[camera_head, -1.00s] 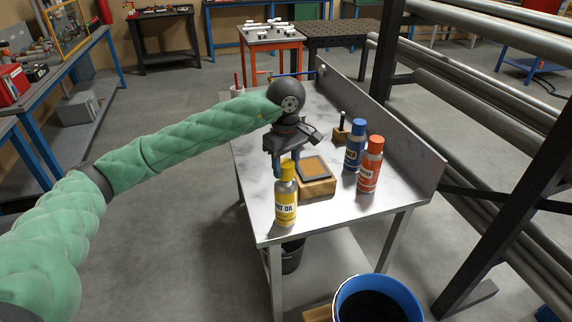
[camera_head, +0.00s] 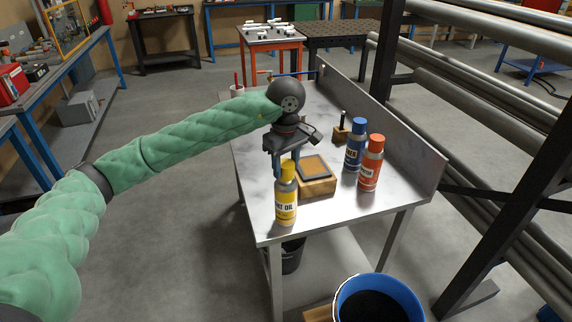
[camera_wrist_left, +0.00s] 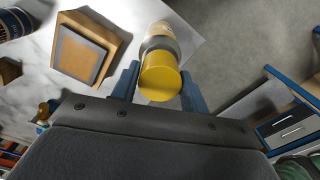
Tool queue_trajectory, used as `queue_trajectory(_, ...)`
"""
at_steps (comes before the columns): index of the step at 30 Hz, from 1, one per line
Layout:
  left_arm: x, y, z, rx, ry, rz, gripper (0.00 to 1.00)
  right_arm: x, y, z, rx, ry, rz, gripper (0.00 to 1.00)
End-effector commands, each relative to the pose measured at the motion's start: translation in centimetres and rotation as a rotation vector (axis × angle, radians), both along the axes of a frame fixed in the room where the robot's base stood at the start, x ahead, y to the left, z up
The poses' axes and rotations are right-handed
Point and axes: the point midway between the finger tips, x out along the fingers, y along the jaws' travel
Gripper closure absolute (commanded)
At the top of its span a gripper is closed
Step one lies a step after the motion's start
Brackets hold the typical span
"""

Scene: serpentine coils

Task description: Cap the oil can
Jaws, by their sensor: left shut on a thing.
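The oil can (camera_head: 285,206) stands upright near the front left corner of the steel table, with a yellow band reading "OIL". Its yellow cap (camera_head: 288,170) sits at its top. In the left wrist view the cap (camera_wrist_left: 160,80) lies between the two blue fingers, with the can's grey shoulder and yellow band (camera_wrist_left: 158,33) beyond it. My left gripper (camera_head: 289,172) is shut on the cap, at the top of the can. Whether the cap is fully seated I cannot tell. My right gripper is not in view.
A wooden block with a grey pad (camera_head: 317,187) sits just right of the can. A blue-capped can (camera_head: 355,148) and an orange can (camera_head: 370,165) stand further right. A raised steel edge (camera_head: 400,135) bounds the table's right side. A blue bucket (camera_head: 378,300) is below in front.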

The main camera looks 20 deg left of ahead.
Motion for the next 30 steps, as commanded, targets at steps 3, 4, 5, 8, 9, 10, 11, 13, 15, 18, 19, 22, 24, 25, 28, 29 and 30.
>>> queue_trajectory(3, 0.0, 0.0, -0.21, 0.0, 0.0, 0.0, 0.76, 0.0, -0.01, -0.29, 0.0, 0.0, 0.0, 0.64)
queue_trajectory(4, 0.0, 0.0, -0.24, 0.0, 0.0, 0.0, 0.76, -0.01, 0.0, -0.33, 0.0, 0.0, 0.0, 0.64)
queue_trajectory(5, -0.01, 0.01, -0.27, 0.0, 0.0, 0.0, 0.76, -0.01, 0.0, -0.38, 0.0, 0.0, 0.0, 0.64)
queue_trajectory(8, -0.01, 0.01, -0.37, 0.0, 0.0, 0.0, 0.76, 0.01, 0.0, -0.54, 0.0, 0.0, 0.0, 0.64)
queue_trajectory(9, -0.01, 0.01, -0.42, 0.0, 0.0, 0.0, 0.76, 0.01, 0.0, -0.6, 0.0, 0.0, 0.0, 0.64)
queue_trajectory(10, -0.01, 0.01, -0.45, 0.0, 0.0, 0.0, 0.76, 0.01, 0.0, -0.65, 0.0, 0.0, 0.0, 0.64)
queue_trajectory(11, -0.01, 0.01, -0.48, 0.0, 0.0, 0.0, 0.76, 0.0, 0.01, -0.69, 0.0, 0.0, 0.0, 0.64)
queue_trajectory(13, -0.01, 0.0, -0.55, 0.0, 0.0, 0.0, 0.76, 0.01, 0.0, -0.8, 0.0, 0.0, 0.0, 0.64)
queue_trajectory(15, -0.01, 0.01, -0.62, 0.0, 0.0, 0.0, 0.76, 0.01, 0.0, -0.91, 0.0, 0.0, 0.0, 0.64)
queue_trajectory(18, -0.01, 0.0, -0.64, 0.0, 0.0, 0.0, 0.76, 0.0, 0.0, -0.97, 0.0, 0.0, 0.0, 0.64)
queue_trajectory(19, -0.01, 0.0, -0.64, 0.0, 0.0, 0.0, 0.76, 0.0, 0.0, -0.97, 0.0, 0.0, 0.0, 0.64)
queue_trajectory(22, -0.01, 0.0, -0.61, 0.0, 0.0, 0.0, 0.76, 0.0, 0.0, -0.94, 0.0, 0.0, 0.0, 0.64)
queue_trajectory(24, -0.01, 0.0, -0.6, 0.0, 0.0, 0.0, 0.76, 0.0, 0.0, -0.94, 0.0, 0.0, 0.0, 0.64)
queue_trajectory(25, -0.01, 0.0, -0.6, 0.0, 0.0, 0.0, 0.76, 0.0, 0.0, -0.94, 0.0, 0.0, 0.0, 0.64)
queue_trajectory(28, -0.01, 0.0, -0.61, 0.0, 0.0, 0.0, 0.76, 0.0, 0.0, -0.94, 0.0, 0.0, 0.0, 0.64)
queue_trajectory(29, -0.01, 0.01, -0.61, 0.0, 0.0, 0.0, 0.76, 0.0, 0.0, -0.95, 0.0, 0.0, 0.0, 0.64)
queue_trajectory(30, -0.01, 0.01, -0.61, 0.0, 0.0, 0.0, 0.76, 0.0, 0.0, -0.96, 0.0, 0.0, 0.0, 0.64)
